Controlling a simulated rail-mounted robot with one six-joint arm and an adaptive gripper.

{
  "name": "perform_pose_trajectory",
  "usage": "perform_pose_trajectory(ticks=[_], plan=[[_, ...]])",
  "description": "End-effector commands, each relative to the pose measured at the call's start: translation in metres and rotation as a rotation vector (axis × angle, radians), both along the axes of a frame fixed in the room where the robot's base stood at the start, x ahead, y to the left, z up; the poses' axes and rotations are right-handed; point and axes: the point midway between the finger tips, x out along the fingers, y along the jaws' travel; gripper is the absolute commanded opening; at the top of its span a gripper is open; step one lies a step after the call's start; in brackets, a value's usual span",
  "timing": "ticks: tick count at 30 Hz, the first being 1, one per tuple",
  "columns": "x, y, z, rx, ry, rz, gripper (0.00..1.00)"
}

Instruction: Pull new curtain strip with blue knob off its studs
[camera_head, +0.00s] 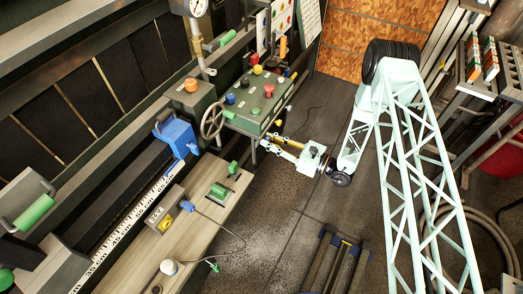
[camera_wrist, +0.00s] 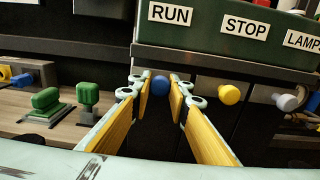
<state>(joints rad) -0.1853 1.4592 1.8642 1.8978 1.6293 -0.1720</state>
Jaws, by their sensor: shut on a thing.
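The blue knob (camera_wrist: 160,86) shows in the wrist view between the two fingers of my gripper (camera_wrist: 160,84), below the green panel edge. My fingers are shut on it, one on each side. The dark strip behind the knob is hard to tell from the dark background, and its studs cannot be made out. In the head view my gripper (camera_head: 270,144) reaches left to just below the green control box (camera_head: 262,100). The blue knob cannot be made out there.
A yellow knob (camera_wrist: 229,95) and a white knob (camera_wrist: 290,102) stand to the right of my fingers. Labels RUN, STOP and LAMPS sit above. A wooden bench (camera_head: 180,230) with green-handled tools is at left. A dark slatted item (camera_head: 335,262) lies on the floor.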

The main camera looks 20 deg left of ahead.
Motion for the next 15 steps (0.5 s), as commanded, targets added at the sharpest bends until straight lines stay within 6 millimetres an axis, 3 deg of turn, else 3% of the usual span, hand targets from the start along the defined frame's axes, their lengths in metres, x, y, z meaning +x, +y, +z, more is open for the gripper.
perform_pose_trajectory(ticks=[15], plan=[[-0.0009,-0.0061,0.0003,0.001,0.000,0.000,0.06]])
